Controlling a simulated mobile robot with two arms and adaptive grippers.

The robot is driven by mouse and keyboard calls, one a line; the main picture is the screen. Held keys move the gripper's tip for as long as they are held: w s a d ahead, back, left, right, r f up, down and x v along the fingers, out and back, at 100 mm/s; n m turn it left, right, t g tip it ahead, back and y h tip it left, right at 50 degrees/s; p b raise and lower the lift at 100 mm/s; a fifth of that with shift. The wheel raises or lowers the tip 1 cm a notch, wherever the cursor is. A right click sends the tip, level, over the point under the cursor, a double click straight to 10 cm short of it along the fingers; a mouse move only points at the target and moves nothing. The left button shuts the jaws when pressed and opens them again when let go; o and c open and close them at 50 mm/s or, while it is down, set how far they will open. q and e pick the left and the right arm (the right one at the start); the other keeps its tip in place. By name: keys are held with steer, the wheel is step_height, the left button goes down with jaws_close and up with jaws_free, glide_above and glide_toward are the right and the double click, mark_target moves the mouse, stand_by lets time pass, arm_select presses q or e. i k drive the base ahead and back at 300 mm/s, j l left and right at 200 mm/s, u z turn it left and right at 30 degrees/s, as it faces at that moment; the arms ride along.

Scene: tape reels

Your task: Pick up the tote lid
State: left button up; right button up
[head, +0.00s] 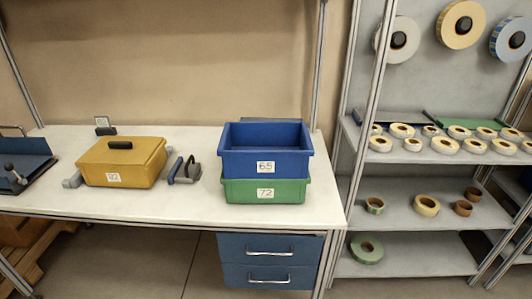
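A yellow tote (108,171) with a number label on its front stands on the white workbench, left of its middle. A yellow lid (143,153) with a dark handle (119,145) lies on top of the tote and looks closed. Small grey parts show at the tote's lower left and right sides. Neither of my grippers is in view.
On the white workbench (160,207), a blue tote (240,163) marked 65 sits in or on a green tote (240,191) marked 72. A dark tape dispenser (183,172) stands right of the yellow tote. A shelf rack (409,251) with tape reels is at right.

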mark_target(135, 151)
steer(key=i+j, duration=0.2)
steer(key=j, duration=0.15)
steer(key=i+j, duration=0.35)
steer(key=j, duration=0.3)
